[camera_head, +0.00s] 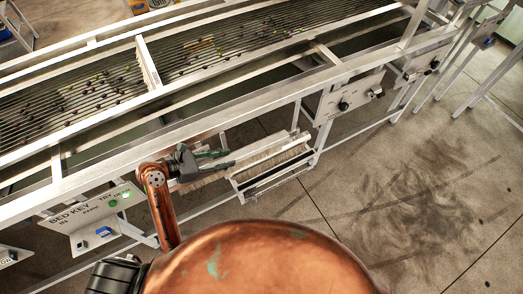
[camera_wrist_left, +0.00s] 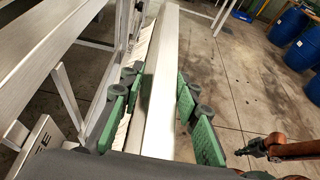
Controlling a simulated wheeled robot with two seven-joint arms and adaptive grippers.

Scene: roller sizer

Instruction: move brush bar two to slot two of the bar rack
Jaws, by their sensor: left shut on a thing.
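My left gripper (camera_head: 222,162) comes in from the left below the roller bed. In the left wrist view its green finger pads (camera_wrist_left: 162,115) stand either side of a long pale bar (camera_wrist_left: 160,70), and they are shut on it. I take this bar to be brush bar two; I see no number on it. The bar rack (camera_head: 262,188) is a pale metal frame just right of the gripper, with bristled bars (camera_head: 272,160) in it. Whether the held bar sits in a slot is hidden by the gripper. My right gripper (camera_wrist_left: 257,147) shows small at the right of the wrist view.
The roller bed (camera_head: 100,85) with small dark fruit runs above the rack. A panel marked BED KEY (camera_head: 92,222) is at left, with a lit green light. Control boxes (camera_head: 350,98) hang at right. Blue barrels (camera_wrist_left: 288,38) stand far off. Floor at right is clear.

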